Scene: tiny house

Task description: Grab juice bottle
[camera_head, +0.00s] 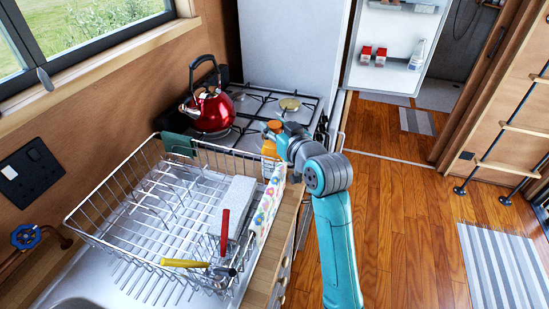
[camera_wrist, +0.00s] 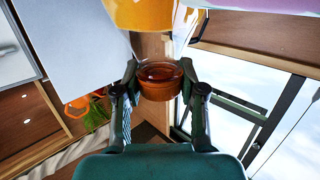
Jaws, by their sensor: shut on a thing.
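The juice bottle (camera_head: 269,148) is orange with an orange cap and shows in the head view between the dish rack and the stove. My gripper (camera_head: 273,129) reaches it from the right and is shut on its upper part. In the wrist view the two fingers (camera_wrist: 160,72) sit on either side of the round orange-brown cap (camera_wrist: 160,80). A yellow-orange area at the top of that view (camera_wrist: 140,12) looks like the bottle's body. The bottle's base is hidden behind the rack side and the patterned box, so I cannot tell whether it rests on the counter.
A wire dish rack (camera_head: 100,191) with red- and yellow-handled utensils stands on the left. A floral-patterned box (camera_head: 268,203) is close to the bottle. A red kettle (camera_head: 211,108) stands on the gas stove (camera_head: 303,105). The wooden floor (camera_head: 410,230) on the right is free.

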